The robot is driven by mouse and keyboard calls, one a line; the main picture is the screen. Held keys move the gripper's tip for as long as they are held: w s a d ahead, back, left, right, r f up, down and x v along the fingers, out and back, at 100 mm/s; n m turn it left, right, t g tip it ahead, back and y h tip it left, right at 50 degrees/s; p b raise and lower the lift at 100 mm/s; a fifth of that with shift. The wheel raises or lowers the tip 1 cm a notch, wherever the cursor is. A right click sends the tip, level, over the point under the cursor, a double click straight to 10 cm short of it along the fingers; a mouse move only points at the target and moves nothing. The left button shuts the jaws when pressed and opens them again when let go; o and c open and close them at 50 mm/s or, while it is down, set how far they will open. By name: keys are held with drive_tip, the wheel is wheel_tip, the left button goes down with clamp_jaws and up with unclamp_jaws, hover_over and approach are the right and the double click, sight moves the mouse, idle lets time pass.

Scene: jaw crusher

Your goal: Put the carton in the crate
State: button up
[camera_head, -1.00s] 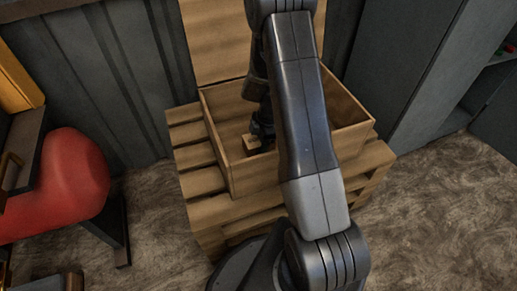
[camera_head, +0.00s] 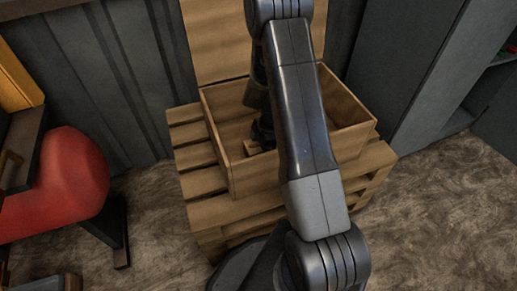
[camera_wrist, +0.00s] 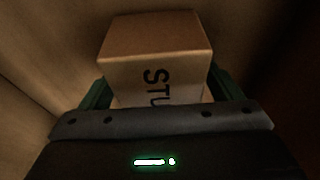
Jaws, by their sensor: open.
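The carton (camera_wrist: 155,45) is a small tan box with dark letters on one face. The wooden crate (camera_head: 226,146) is open at the top, and the carton also shows low inside it in the head view (camera_head: 252,147). My gripper (camera_wrist: 160,84) is open, with a green-edged finger on each side of the carton. In the head view my gripper (camera_head: 264,132) reaches down into the crate and is mostly dark and partly hidden by my arm. Whether the carton rests flat on the crate floor is hard to tell.
The crate stands on a wooden pallet stack (camera_head: 196,158) against a dark ribbed wall (camera_head: 110,80). A red rounded machine part (camera_head: 72,180) is at the left. A grey cabinet (camera_head: 415,70) stands at the right. Bare floor (camera_head: 445,210) shows at the lower right.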

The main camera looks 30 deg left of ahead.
drive_tip(key=p+v, duration=0.3)
drive_tip(key=v, duration=0.9)
drive_tip(key=shift+r, duration=0.15)
